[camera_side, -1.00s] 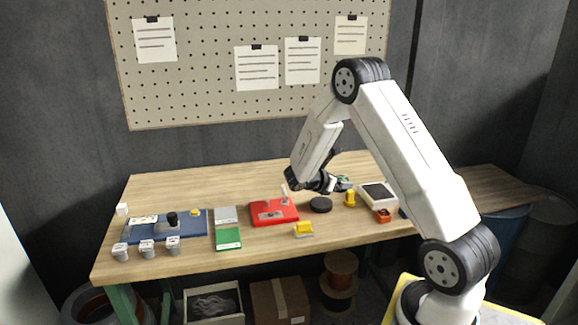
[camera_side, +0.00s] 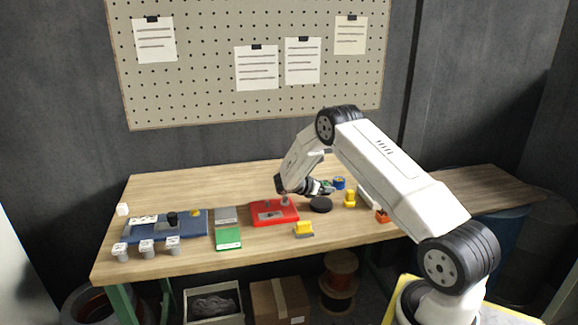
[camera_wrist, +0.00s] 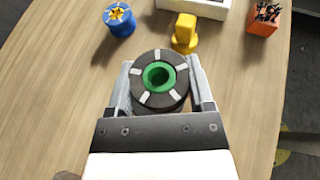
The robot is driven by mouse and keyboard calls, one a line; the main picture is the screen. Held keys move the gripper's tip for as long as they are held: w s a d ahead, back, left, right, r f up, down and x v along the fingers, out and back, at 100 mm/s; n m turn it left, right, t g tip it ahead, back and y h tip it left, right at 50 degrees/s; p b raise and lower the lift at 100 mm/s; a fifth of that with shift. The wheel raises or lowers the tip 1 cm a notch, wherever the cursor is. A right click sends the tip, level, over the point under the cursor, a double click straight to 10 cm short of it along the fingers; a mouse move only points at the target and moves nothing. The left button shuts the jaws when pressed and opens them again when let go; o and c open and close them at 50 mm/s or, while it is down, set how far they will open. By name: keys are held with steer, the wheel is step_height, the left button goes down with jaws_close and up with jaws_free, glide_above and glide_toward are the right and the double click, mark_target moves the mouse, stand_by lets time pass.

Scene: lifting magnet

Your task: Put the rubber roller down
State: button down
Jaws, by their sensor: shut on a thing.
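The rubber roller (camera_wrist: 155,90) is a dark cylinder with pale stripes on its end face and a green hub with a hole. My gripper (camera_wrist: 160,95) is shut on it, one finger on each side, and its end face is toward the wrist camera. The roller is small there and mostly hidden by the gripper. I cannot tell whether its underside touches anything.
A yellow knobbed part (camera_side: 350,198), a blue spool (camera_side: 339,183) and an orange box with dark bits (camera_wrist: 264,18) stand nearby, beside a white-edged tray (camera_wrist: 200,7). Bare wood (camera_wrist: 60,80) lies left in the wrist view.

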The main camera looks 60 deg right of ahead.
mark_target(321, 202)
steer(key=shift+w+d+f, duration=0.3)
steer(key=shift+w+f, duration=0.05)
steer(key=shift+f, duration=0.25)
steer(key=shift+w+d+f, duration=0.1)
steer(key=shift+w+f, duration=0.05)
steer(key=shift+f, duration=1.55)
steer(key=shift+f, duration=0.2)
jaws_free()
steer(key=shift+r, duration=0.15)
